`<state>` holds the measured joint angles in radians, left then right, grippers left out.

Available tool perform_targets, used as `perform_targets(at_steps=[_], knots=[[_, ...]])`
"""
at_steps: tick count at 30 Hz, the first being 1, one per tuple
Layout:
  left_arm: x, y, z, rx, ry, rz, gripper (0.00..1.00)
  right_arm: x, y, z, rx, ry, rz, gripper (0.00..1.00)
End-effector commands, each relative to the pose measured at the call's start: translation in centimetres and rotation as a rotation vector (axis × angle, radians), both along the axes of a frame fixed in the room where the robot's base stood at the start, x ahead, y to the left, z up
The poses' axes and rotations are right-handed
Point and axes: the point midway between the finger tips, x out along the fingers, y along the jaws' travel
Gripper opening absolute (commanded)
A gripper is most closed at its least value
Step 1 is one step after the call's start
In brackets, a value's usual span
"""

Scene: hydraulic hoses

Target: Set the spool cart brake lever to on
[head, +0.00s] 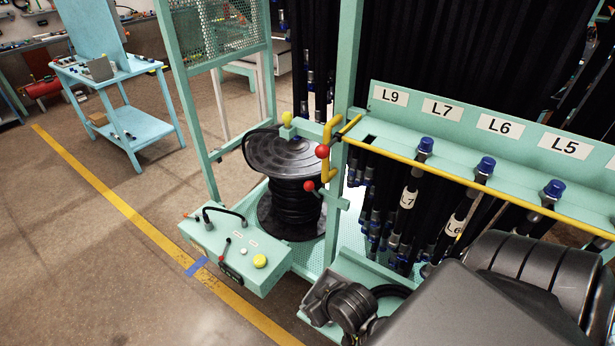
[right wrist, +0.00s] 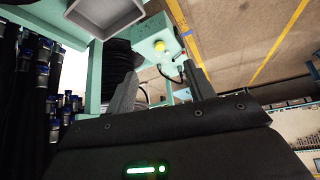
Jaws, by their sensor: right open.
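The teal spool cart holds a black spool (head: 285,180) wound with black hose. Other red-ball levers (head: 310,186) stand on the frame post. None is readably marked as the brake, so I cannot tell its setting. My right gripper (right wrist: 162,92) is open and empty; the box (right wrist: 160,40) shows beyond its fingers, apart from them. My left gripper is out of view.
A hose rack with labels such as L7 (head: 441,108) and a yellow rail (head: 455,184) stands right of the spool. Hoses with blue caps hang below. A blue workbench (head: 130,125) stands at the back left. The floor left of the control box is clear, with a yellow line (head: 120,205).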

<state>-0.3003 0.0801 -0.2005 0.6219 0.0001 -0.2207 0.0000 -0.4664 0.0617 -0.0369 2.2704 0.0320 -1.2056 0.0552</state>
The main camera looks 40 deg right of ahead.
Motion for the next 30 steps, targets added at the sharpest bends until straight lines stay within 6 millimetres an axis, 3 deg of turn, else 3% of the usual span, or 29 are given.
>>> perform_targets(at_steps=[3,8,15,21,30], knots=[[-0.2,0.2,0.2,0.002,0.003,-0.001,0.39,4.0,-1.7,1.4,0.01,-0.145,-0.081,0.53],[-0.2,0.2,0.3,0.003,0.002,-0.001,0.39,8.9,-4.4,3.1,0.006,-0.347,-0.194,0.53],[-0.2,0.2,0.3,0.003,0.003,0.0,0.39,15.5,-10.3,6.9,-0.058,-0.704,-0.37,0.53],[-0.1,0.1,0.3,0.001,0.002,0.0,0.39,17.8,-13.9,10.1,-0.134,-0.93,-0.459,0.53],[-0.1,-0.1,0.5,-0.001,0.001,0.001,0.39,18.5,-14.8,11.0,-0.152,-0.978,-0.474,0.53]])
